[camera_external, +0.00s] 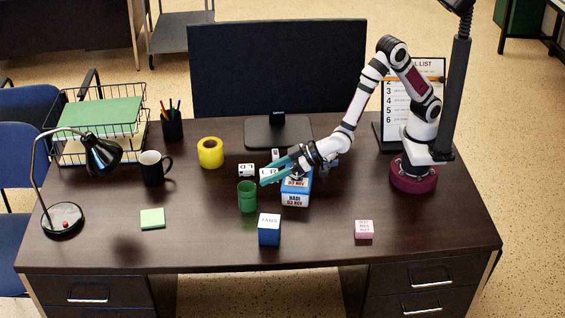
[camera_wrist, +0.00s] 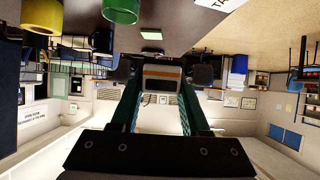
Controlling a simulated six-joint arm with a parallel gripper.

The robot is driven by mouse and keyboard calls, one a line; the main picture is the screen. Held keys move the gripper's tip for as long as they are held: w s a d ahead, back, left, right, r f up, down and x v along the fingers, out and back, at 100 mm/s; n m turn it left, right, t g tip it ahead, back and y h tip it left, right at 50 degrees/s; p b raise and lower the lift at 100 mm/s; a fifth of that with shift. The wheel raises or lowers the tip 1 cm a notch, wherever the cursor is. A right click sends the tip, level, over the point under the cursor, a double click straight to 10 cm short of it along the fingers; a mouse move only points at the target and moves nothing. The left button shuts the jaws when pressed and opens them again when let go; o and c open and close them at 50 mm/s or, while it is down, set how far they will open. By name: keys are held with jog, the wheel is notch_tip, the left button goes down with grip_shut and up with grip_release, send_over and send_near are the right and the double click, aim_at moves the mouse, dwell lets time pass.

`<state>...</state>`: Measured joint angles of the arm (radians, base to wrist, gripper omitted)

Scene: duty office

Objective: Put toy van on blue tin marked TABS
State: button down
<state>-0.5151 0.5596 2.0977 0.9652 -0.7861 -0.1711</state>
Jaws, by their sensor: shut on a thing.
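The toy van (camera_wrist: 163,80), pale with a dark window and an orange stripe, is between the two teal fingers of my gripper in the wrist view. My gripper (camera_external: 270,172) is shut on it above the desk, behind and right of the green cup. The van is hard to make out between the fingers in the external view. The blue tin marked TABS (camera_external: 269,234) stands upright near the desk's front edge, with a pale lettered top. It is in front of my gripper and apart from it. A corner of its top (camera_wrist: 214,3) shows in the wrist view.
A green cup (camera_external: 247,198) stands left of my gripper. White-and-blue labelled boxes (camera_external: 296,196) are stacked just under and right of it. A pink block (camera_external: 364,229), a green note pad (camera_external: 152,219) and a yellow roll (camera_external: 210,153) stand farther off. The front desk around the tin is clear.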

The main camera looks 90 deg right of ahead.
send_over(269, 219)
jog(key=f, duration=0.4)
jog(key=shift+s+d, duration=0.1)
jog(key=shift+d, duration=0.1)
jog(key=shift+a+f, duration=0.15)
jog(key=shift+f, duration=0.95)
jog(key=shift+a+f, duration=0.15)
jog(key=shift+f, duration=0.95)
jog(key=shift+f, duration=0.1)
jog(key=shift+c, duration=2)
grip_release()
